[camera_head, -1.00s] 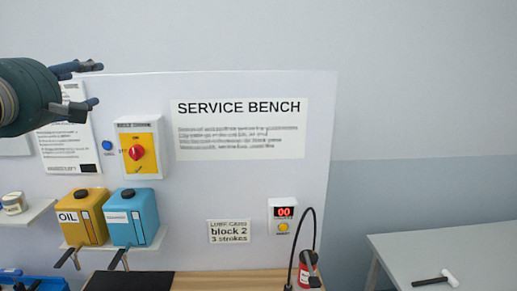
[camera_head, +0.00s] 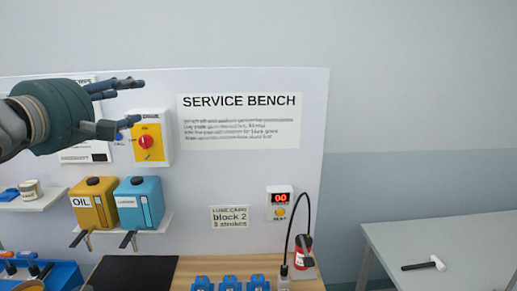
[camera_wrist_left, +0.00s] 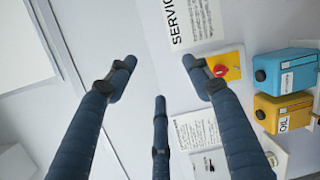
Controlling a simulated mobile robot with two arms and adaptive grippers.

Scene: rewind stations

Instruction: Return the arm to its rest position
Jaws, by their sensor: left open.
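My left gripper (camera_head: 128,105) comes in from the left in the head view, in front of the upper left of the service bench backboard (camera_head: 240,170). Its dark fingers are spread and hold nothing. They overlap the left edge of the yellow switch box with the red knob (camera_head: 146,141). In the left wrist view the fingers (camera_wrist_left: 160,85) stand apart with nothing between them, and the switch box (camera_wrist_left: 222,68) shows beyond the right finger. My right gripper is in neither view.
A yellow oil can (camera_head: 95,205) and a blue can (camera_head: 140,203) stand on a small shelf below. A counter reading 00 (camera_head: 280,198) and a red bottle (camera_head: 303,258) are to the right. A grey table (camera_head: 460,240) with a hammer (camera_head: 425,265) stands at far right.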

